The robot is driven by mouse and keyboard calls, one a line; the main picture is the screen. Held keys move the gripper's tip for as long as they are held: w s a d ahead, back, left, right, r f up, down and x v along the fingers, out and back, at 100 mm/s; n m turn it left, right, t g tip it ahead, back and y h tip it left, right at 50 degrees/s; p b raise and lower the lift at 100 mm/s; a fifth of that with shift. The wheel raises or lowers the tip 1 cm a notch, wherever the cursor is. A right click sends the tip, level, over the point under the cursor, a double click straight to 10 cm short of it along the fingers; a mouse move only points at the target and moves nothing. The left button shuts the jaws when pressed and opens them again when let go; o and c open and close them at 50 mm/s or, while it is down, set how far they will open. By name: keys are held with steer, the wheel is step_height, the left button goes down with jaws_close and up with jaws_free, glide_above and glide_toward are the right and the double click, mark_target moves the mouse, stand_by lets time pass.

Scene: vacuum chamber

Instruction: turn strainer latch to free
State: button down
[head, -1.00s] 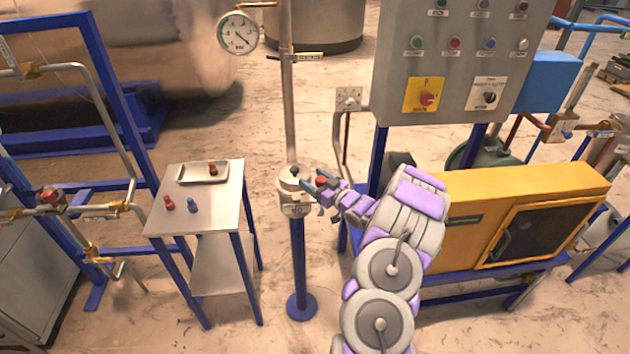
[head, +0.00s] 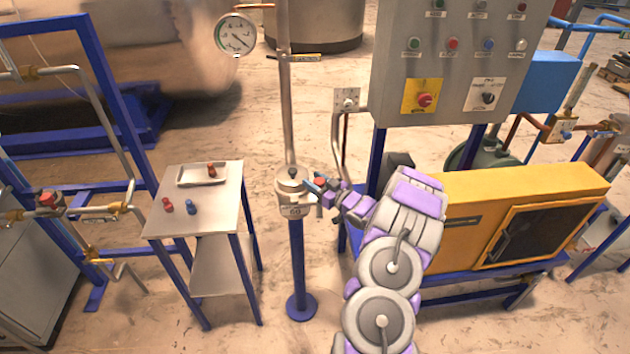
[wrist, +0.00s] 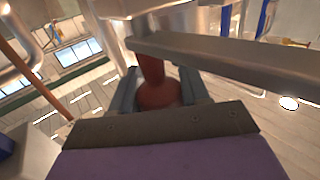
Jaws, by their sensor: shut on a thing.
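The strainer (head: 294,186) is a pale metal pot with a black knob on its lid, standing on a blue post under a vertical pipe. My gripper (head: 318,185) is at its right side. A red knob, apparently the latch's grip, shows at the gripper in the head view. In the wrist view the red-brown knob (wrist: 156,92) sits between the two grey fingers of my gripper (wrist: 158,93), which is shut on it. A grey metal bar (wrist: 230,65) crosses just beyond the knob. The latch's exact angle is hard to tell, partly hidden by the gripper.
A small table (head: 222,206) with a tray (head: 203,174) and several small red and blue pieces stands left of the strainer. A grey control panel (head: 450,65) and a yellow cabinet (head: 480,215) are at the right. A pressure gauge (head: 236,34) hangs above.

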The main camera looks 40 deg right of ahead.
steer(key=shift+d+r+n+y+p, duration=0.1)
steer(key=shift+r+n+y+p, duration=0.15)
steer(key=shift+n+y+p, duration=0.75)
steer(key=shift+m+p, duration=0.3)
steer(key=shift+p, duration=0.15)
steer(key=c, duration=1)
jaws_free()
steer(key=o, duration=0.4)
steer(key=shift+f, duration=0.15)
steer(key=p+v, duration=0.1)
steer(key=v, duration=1.6)
steer(key=shift+s+d, duration=0.15)
steer(key=shift+d, duration=0.1)
